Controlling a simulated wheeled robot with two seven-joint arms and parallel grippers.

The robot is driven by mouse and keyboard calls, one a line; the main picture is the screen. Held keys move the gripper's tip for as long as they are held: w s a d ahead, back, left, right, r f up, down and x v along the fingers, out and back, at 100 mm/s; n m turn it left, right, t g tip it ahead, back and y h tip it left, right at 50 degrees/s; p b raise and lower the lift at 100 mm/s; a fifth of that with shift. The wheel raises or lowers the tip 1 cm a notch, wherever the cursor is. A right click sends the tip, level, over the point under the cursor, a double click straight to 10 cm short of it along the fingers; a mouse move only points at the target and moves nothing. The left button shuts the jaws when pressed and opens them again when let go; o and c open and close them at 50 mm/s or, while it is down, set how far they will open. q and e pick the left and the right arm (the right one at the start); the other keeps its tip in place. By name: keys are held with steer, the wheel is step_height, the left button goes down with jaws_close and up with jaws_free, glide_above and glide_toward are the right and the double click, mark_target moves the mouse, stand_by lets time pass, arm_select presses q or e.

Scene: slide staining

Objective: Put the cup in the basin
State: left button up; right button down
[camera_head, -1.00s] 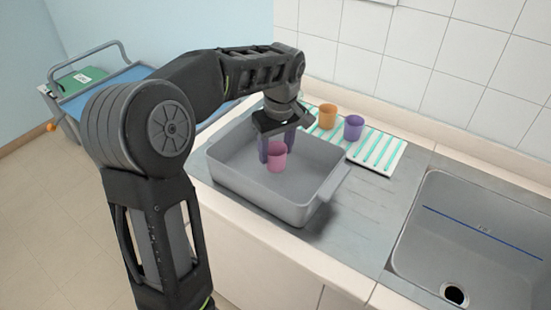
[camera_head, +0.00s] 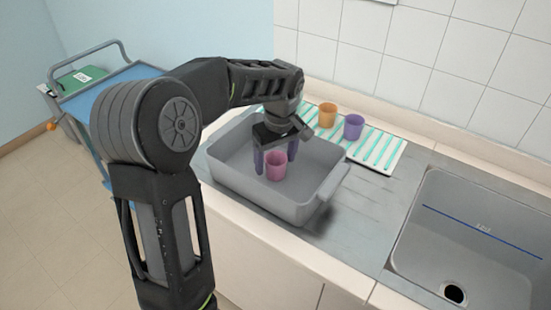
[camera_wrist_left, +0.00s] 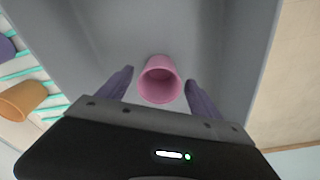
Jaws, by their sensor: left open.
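A pink cup (camera_head: 275,166) stands in the grey basin (camera_head: 323,191). It also shows in the left wrist view (camera_wrist_left: 159,80), mouth toward the camera, with the basin floor (camera_wrist_left: 215,40) around it. My left gripper (camera_head: 275,165) is over the basin with its purple fingers pointing down. In the wrist view its fingers (camera_wrist_left: 158,85) are spread apart, one on each side of the pink cup, with a gap to it on both sides. My right gripper is not in view.
An orange cup (camera_head: 327,115) and a purple cup (camera_head: 353,127) stand on a striped mat (camera_head: 387,163) behind the basin. A sink (camera_head: 470,235) lies to the right. A blue-topped trolley (camera_head: 85,100) stands at the left.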

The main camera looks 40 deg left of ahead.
mark_target(278, 178)
arm_select(q)
step_height(278, 178, up, 12)
steer(key=d, duration=0.1)
steer(key=shift+s+d+r+p, duration=0.15)
steer(key=shift+s+p, duration=0.15)
stand_by(0.3)
stand_by(0.6)
